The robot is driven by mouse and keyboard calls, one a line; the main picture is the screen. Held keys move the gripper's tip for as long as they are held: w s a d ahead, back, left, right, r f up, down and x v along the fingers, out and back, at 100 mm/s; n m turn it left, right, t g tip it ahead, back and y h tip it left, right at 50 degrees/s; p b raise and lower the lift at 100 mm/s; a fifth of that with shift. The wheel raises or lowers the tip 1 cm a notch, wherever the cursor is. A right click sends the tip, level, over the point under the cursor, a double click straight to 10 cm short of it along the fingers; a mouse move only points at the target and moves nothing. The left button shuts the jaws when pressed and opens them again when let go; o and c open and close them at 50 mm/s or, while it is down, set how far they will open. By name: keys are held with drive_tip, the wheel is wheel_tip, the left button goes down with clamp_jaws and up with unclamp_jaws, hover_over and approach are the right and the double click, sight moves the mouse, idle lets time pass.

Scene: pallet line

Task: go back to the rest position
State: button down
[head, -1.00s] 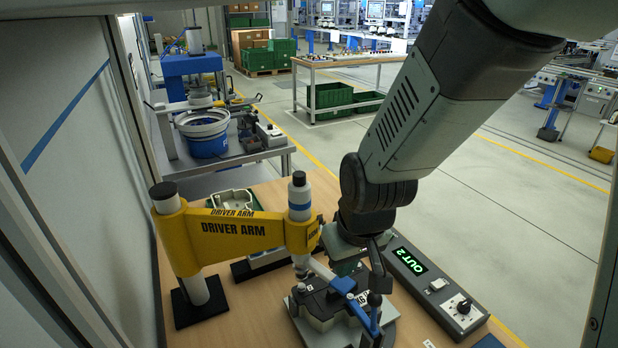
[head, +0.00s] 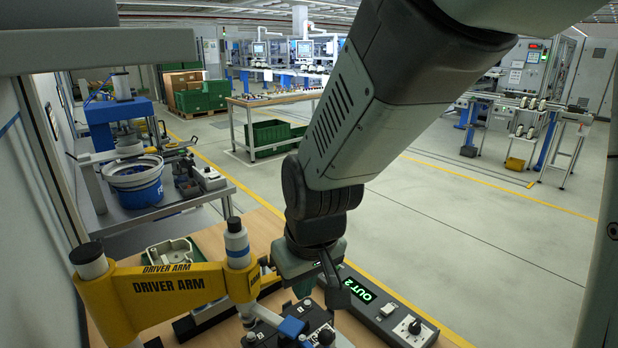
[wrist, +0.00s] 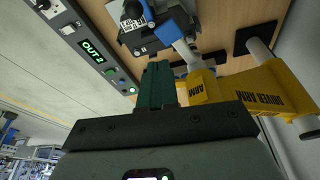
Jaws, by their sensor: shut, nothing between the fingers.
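My gripper (wrist: 157,88) shows in the wrist view with its green fingers together and nothing between them. In the head view my gripper (head: 303,288) hangs at the end of my arm, above the bench, between the yellow driver arm and the control box. Its fingertips are hard to make out there. In the wrist view the fingers point toward the fixture, which has a blue lever (wrist: 168,30); I cannot tell the exact gap.
The yellow driver arm (head: 170,292) stands close on the left. A control box (head: 385,312) reading "OUT 2" lies on the right. The fixture (head: 262,335) is at the bottom edge. A pale tray (head: 173,252) sits behind the driver arm.

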drive_tip(key=s+d+r+m+t+h, duration=0.1)
drive_tip(key=s+d+r+m+t, duration=0.2)
drive_tip(key=s+d+r, duration=0.9)
drive_tip(key=d+r+m, duration=0.3)
drive_tip(key=d, duration=0.1)
drive_tip(key=shift+s+m, duration=0.35)
drive_tip(key=shift+m, duration=0.05)
idle(0.5)
